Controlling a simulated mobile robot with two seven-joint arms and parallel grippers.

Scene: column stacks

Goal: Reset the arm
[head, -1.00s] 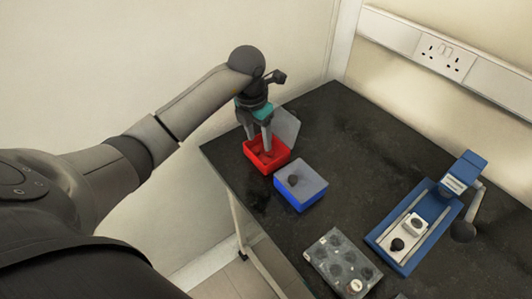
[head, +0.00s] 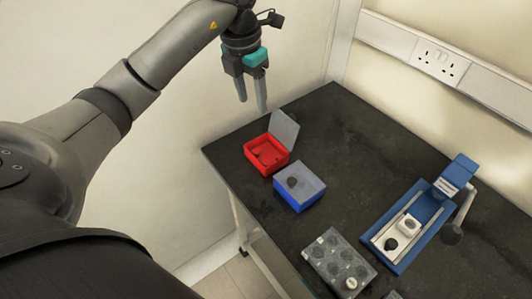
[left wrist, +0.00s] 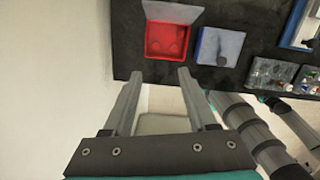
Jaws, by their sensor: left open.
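My left gripper (head: 253,104) is open and empty, raised in the air above and behind the table's far left corner. In the left wrist view its two fingers (left wrist: 157,100) stand apart with nothing between them. My left arm comes in from the left. My right gripper is not seen in the head view.
A blue press device (head: 413,247) and a grey tray (head: 325,242) stand nearer right.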

